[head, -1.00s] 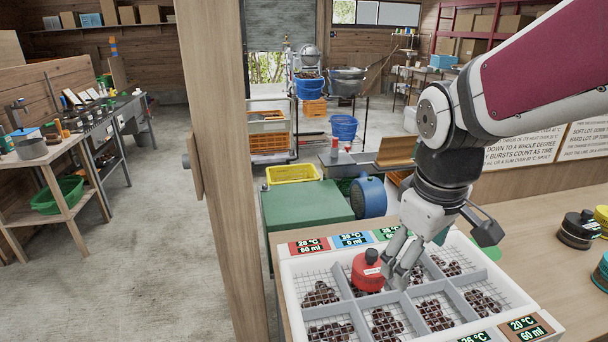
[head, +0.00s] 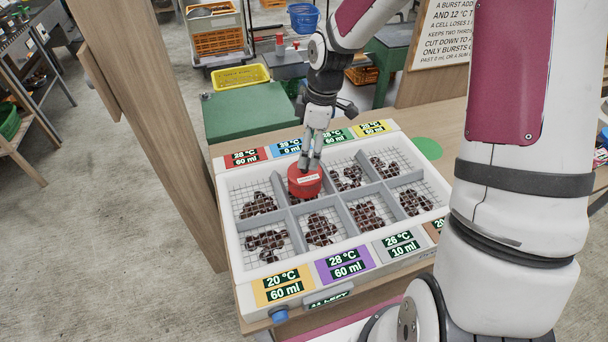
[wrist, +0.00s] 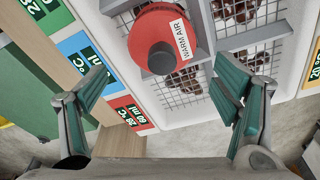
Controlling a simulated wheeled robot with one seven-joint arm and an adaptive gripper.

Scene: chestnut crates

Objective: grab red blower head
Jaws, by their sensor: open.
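The red blower head (head: 305,184) is a round red cap with a dark knob on top and a white label. It sits on the tray's divided grid, in the back row of compartments. In the wrist view the red blower head (wrist: 160,38) shows its "WARM AIR" label, beyond the fingertips and between their lines. My gripper (head: 311,160) is just above it in the head view, pointing down. In the wrist view my gripper (wrist: 165,85) has its two green-padded fingers spread wide with nothing between them. Whether a finger touches the head is unclear.
The white tray (head: 231,228) has wire-grid compartments holding chestnuts, with coloured temperature and volume cards along both long sides. A wooden post (head: 150,130) stands left of it. A green disc (head: 428,148) lies on the table to the right. A green box (head: 245,112) stands behind.

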